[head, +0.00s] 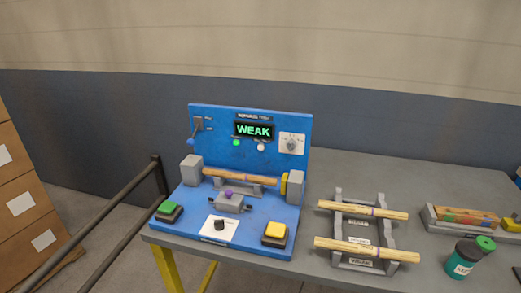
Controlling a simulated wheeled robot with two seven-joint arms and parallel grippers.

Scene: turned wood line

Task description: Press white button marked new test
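A blue test machine (290,125) stands on the grey table, with a lit display (253,130) reading WEAK in green. Below the display is a small round white button or lamp (261,147); any marking on it is too small to read. A small green round light or button (236,142) sits to its left. A wooden spindle (240,177) lies across the machine between a grey block (191,170) and a yellow-and-grey clamp (292,186). Neither of my grippers is in view.
The machine base carries a green button (169,211), a yellow button (275,232) and a black knob (219,224). A grey rack (378,262) holds two spindles. Cardboard boxes (18,205) stand left, beside a dark railing (90,228).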

